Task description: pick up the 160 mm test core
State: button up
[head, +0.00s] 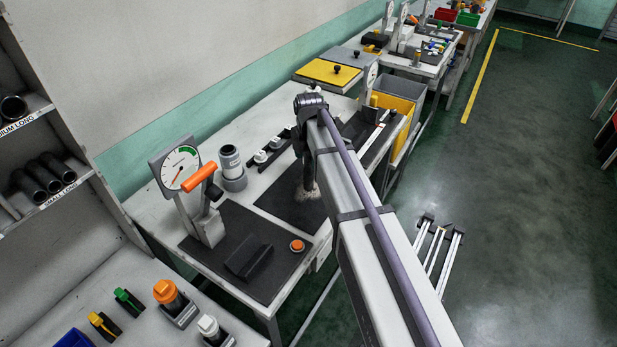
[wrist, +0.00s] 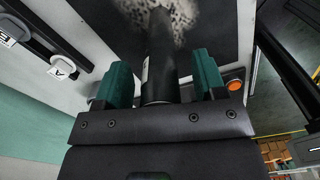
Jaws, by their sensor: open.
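A dark cylinder, which looks like the test core (wrist: 161,50), runs between my gripper's two green fingers in the wrist view. A narrow pale label shows on its left side. My gripper (wrist: 161,78) is open, with one finger on each side of the core and a visible gap on the right. I cannot tell whether the left finger touches it. The core's far end meets a pale speckled patch on a black mat (wrist: 210,25). In the head view, my gripper (head: 305,140) points down over this mat (head: 275,205), and the core is hard to tell from it.
A gauge stand with an orange handle (head: 198,178) and a grey cylinder (head: 231,165) stand to the left. A black block (head: 248,258) and an orange button (head: 297,246) are at the front. A second gauge (head: 371,77) stands behind.

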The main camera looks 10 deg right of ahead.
jog(key=shift+r, duration=0.1)
grip_shut()
dwell(0.4)
